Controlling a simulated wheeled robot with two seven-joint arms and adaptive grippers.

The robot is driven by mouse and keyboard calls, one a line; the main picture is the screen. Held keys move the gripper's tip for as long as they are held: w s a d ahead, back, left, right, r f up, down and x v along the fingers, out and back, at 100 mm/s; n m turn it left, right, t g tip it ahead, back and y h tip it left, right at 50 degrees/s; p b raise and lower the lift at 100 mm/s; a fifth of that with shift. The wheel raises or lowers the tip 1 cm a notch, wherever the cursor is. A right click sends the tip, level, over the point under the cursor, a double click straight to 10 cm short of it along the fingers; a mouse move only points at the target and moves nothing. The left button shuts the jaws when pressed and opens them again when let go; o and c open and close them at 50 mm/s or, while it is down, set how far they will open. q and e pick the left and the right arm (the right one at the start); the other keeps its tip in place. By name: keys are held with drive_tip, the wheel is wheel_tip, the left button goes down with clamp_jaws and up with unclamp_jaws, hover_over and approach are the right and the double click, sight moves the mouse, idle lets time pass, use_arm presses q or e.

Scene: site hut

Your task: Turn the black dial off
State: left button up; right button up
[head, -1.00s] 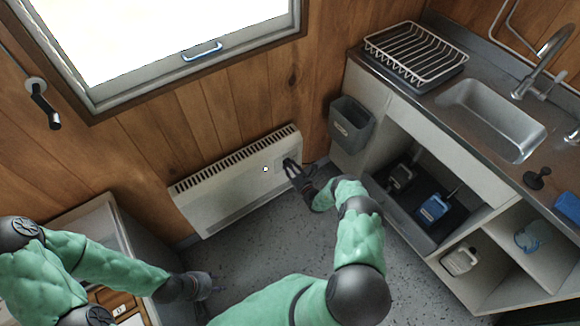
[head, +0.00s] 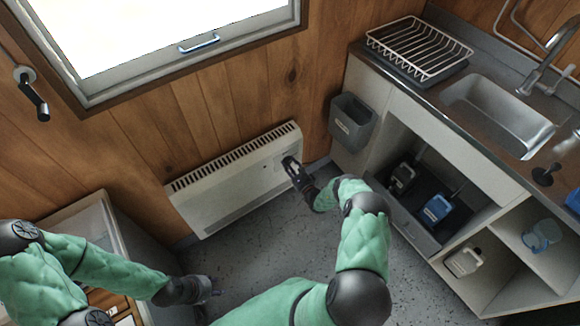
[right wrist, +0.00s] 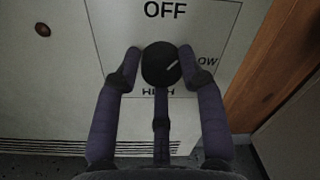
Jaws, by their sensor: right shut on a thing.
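The black dial (right wrist: 160,64) sits on the front of a white wall heater (head: 215,196). In the right wrist view, OFF is printed above it, LOW to its right and HIGH below. Its white mark points up and right, between OFF and LOW. My right gripper (right wrist: 160,76) is shut on the dial, with a finger on each side and a third below; in the head view the gripper (head: 291,166) hides the dial. My left gripper (head: 212,287) is low at the left, away from the heater; its fingers look apart and empty.
A dark red lamp (right wrist: 42,29) is on the heater panel. A grey bin (head: 352,122) hangs on the cabinet side, right of my right gripper. The sink counter (head: 440,125) stands at the right. Grey floor (head: 250,255) lies clear before the heater.

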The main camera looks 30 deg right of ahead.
drive_tip(key=n, duration=0.3)
drive_tip(key=n+b, duration=0.1)
drive_tip(key=n, duration=0.1)
drive_tip(key=shift+w+r+y, duration=0.25)
drive_tip(key=shift+r+y, duration=0.05)
drive_tip(key=shift+y, duration=0.1)
drive_tip(key=shift+n+b, duration=0.3)
drive_tip(key=shift+n, duration=1.2)
drive_tip(key=shift+c, duration=0.2)
drive_tip(key=shift+a+f, duration=0.1)
drive_tip(key=shift+a+n, duration=0.1)
drive_tip(key=shift+n, duration=0.2)
drive_tip(key=shift+f, duration=0.1)
drive_tip(key=o, duration=1.2)
drive_tip(key=shift+s+a, duration=0.1)
drive_tip(key=shift+a, duration=0.05)
drive_tip(key=shift+c, duration=0.2)
